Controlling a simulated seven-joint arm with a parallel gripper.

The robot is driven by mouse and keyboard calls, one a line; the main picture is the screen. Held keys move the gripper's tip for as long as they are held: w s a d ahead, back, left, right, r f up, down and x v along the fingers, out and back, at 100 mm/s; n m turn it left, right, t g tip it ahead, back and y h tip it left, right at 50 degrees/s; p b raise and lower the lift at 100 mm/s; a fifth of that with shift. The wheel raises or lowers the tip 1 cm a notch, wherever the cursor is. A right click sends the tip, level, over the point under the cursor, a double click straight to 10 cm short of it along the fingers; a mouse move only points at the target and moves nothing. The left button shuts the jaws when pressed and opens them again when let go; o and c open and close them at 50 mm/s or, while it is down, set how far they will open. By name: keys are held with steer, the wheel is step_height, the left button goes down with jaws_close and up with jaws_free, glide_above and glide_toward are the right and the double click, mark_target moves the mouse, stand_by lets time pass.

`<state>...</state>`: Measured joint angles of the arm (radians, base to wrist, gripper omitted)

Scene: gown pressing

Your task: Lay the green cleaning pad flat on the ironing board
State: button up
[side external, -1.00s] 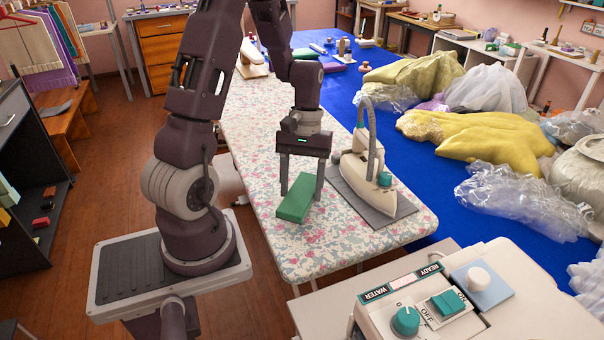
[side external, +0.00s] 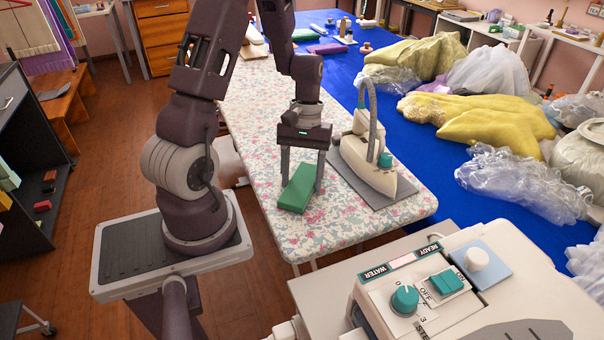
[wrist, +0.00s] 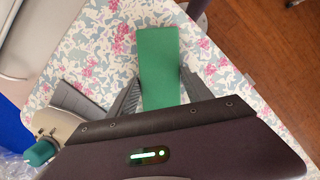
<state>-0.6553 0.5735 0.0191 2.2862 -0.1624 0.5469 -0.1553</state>
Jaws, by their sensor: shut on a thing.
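The green cleaning pad (side external: 297,190) is a flat rectangular block at the near part of the floral ironing board (side external: 262,125). My gripper (side external: 302,186) points down and is shut on the pad, with one finger at each long side. In the wrist view the pad (wrist: 158,52) sticks out beyond the fingers (wrist: 160,82). It looks level and is very close to or touching the board cover; I cannot tell whether a small gap remains under it.
A white iron (side external: 366,160) stands on a grey rest (side external: 396,192) just right of my gripper. A steam unit (side external: 440,290) with teal controls is at the near right. A blue table (side external: 420,165) with bagged clothes lies right.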

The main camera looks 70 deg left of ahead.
steer(key=o, duration=1.4)
steer(key=v, duration=0.7)
steer(key=s+d+r+m+t+y, duration=0.2)
steer(key=d+r+m+t, duration=0.3)
steer(key=d+r, duration=0.65)
steer(key=s+d+r+m, duration=0.1)
steer(key=s+m, duration=0.1)
steer(key=s+d+r+m+t, duration=0.1)
steer(key=s+d+m, duration=0.1)
steer(key=s, duration=0.1)
steer(key=s+d+r+m+t, duration=0.1)
steer(key=s+d+r+m, duration=0.1)
steer(key=shift+s, duration=0.35)
